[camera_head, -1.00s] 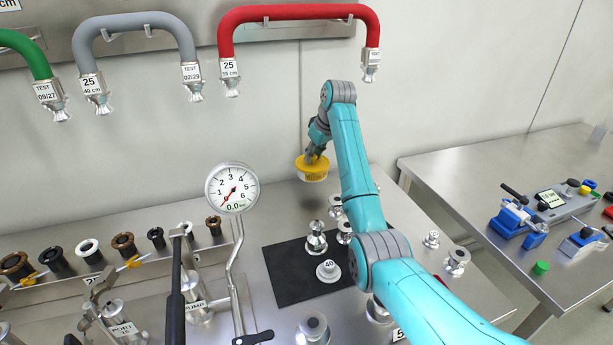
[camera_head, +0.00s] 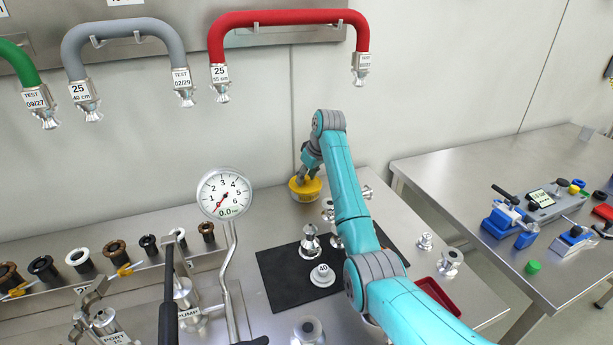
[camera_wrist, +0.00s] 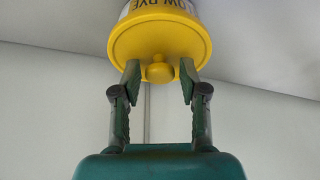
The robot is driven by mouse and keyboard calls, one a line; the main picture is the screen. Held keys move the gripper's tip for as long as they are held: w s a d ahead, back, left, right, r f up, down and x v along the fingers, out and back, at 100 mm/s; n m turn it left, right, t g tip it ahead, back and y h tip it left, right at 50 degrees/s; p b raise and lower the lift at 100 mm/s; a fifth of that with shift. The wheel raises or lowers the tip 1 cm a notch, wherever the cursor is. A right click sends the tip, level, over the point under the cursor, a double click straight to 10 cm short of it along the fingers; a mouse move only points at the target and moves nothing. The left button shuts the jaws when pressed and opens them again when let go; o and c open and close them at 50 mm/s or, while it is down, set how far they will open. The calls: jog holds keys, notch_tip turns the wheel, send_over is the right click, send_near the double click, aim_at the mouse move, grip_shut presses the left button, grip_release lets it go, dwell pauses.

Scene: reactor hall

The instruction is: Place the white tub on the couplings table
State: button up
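A yellow tub (camera_head: 305,189) is at the back of the couplings table (camera_head: 262,222), near the wall. It appears to rest on the tabletop. In the wrist view the yellow tub (camera_wrist: 160,40) shows a round lid with a knob and a pale label with dark, upside-down letters, partly cut off. My gripper (camera_wrist: 160,78) has one finger on each side of the knob, with a narrow gap visible on both sides. In the head view my gripper (camera_head: 309,177) is at the top of this tub. I see no plainly white tub.
Metal couplings (camera_head: 310,243) stand on and around a black mat (camera_head: 285,278). A pressure gauge (camera_head: 224,194) rises left of the tub. A red tray (camera_head: 438,294) is partly behind my arm. The table at right (camera_head: 450,170) holds blue devices and has bare room at its back.

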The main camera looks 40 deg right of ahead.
jog(key=shift+r, duration=0.1)
jog(key=v, duration=1.2)
dwell(0.5)
